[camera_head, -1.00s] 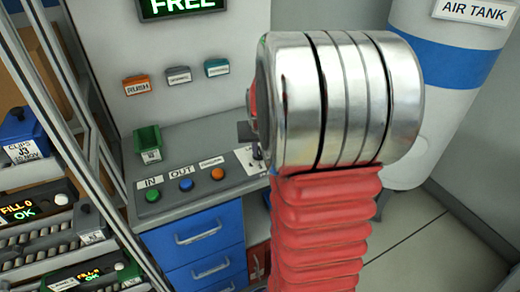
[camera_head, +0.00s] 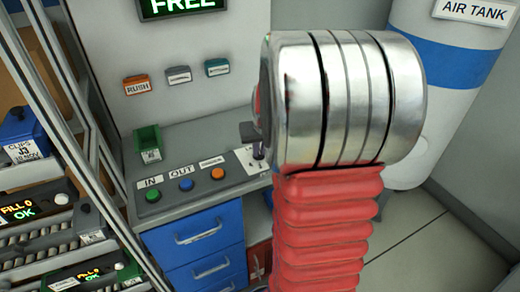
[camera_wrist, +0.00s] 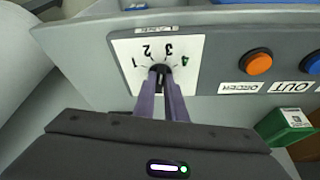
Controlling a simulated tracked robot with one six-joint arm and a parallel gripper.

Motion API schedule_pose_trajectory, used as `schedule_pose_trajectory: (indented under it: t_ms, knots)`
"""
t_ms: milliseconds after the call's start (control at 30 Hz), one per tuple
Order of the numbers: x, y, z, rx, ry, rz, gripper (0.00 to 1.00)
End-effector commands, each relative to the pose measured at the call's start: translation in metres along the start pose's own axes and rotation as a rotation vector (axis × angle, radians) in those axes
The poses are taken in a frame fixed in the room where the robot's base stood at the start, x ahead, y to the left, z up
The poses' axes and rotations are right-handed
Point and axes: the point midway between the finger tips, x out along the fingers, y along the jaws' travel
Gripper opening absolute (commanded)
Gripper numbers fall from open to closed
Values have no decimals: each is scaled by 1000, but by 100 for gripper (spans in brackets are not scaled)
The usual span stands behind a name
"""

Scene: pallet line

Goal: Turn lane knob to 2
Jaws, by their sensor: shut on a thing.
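The lane knob (camera_wrist: 160,70) is a small dark knob on a white dial plate (camera_wrist: 126,58) marked 1 to 4, upside down in the wrist view. My gripper (camera_wrist: 161,80) is shut on the knob, its two purple-grey fingers on either side of it. The fingers hide much of the knob, so I cannot tell which number it points to. In the head view, the dial plate (camera_head: 247,163) is at the right end of the console, and my gripper (camera_head: 258,153) reaches down to it, partly hidden behind my arm.
An orange button (camera_head: 218,174), a blue button (camera_head: 186,185) and a green button (camera_head: 153,195) sit left of the dial on the console. A green bin (camera_head: 148,140) stands behind them. Blue drawers (camera_head: 195,233) are below. An air tank (camera_head: 455,70) stands at the right.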

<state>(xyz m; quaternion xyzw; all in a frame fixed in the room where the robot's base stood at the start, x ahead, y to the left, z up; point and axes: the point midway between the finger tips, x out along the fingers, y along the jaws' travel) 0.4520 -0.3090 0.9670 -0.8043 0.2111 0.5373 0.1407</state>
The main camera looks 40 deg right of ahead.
Motion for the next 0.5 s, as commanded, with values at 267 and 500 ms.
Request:
schedule_pose_trajectory:
  t_ms: [267, 500]
  knots:
    - [0, 4, 0, -125, 1, -51, 0]
    - [0, 5, 0, -247, 0, -102, 0]
